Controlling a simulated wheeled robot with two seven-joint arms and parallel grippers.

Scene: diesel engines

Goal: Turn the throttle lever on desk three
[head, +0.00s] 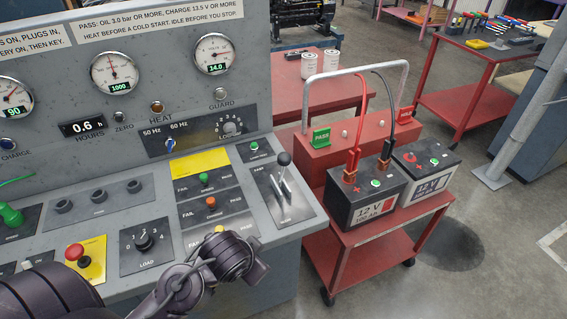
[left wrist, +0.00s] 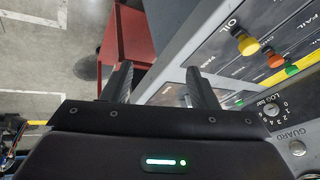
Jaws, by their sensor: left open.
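The throttle lever (head: 284,175) has a dark round knob on a pale stem. It stands upright on a dark plate at the right end of the grey desk (head: 300,229) in the head view. My left arm comes in from below, and its end sits lower left of the lever, apart from it. In the left wrist view my left gripper (left wrist: 161,85) is open, with nothing seen between its fingers. I cannot make out the lever there; the right finger covers part of the desk. My right gripper is not in view. No desk number is readable.
A red cart (head: 343,255) with two 12 V batteries (head: 365,205) and cables stands right of the desk. Left of the lever are small coloured knobs and a LOAD dial (head: 145,241). A red mushroom button (head: 75,252) sits further left. The space above the lever is clear.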

